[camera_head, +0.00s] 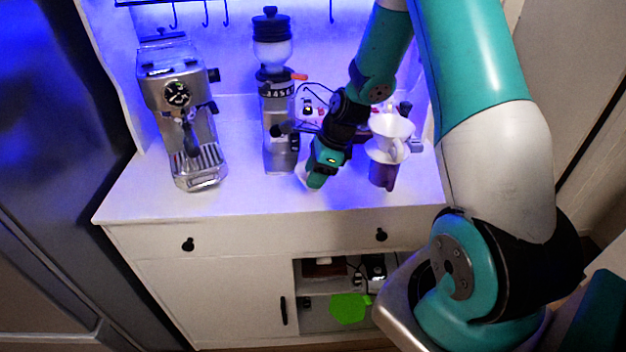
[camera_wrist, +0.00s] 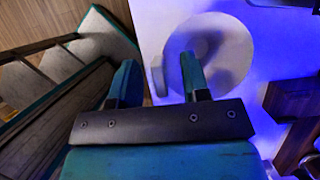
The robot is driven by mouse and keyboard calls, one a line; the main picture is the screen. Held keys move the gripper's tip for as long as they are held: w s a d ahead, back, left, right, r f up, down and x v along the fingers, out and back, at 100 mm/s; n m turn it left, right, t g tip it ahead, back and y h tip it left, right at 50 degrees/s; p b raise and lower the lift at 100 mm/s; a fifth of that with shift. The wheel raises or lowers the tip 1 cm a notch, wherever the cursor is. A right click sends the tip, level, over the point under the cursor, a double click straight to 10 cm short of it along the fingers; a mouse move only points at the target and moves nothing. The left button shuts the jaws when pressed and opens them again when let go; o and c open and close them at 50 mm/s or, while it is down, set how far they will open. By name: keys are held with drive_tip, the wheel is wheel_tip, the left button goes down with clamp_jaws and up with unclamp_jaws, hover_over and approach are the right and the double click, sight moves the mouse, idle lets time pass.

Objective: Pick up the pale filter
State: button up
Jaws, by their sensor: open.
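A white cone-shaped filter (camera_head: 392,125) sits at the top of a stack on the right of the counter, above a pale holder (camera_head: 384,152) and a purplish vessel (camera_head: 383,176). My gripper (camera_head: 317,180) points down left of this stack, low over the counter, apart from it. In the wrist view my gripper (camera_wrist: 158,62) has its two teal fingers spread with nothing held. A white round thing (camera_wrist: 232,48) lies under and beyond the right finger, which hides part of it. I cannot tell for sure whether it is a filter or a cup.
A steel espresso machine (camera_head: 180,110) stands at the left of the counter (camera_head: 240,200). A grinder (camera_head: 278,110) stands behind and left of my gripper. Small items and cables lie behind my arm. The front counter strip is clear. Below, an open shelf holds a green item (camera_head: 348,308).

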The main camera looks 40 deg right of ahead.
drive_tip(key=shift+c, duration=0.4)
clamp_jaws()
drive_tip(key=shift+r, duration=0.1)
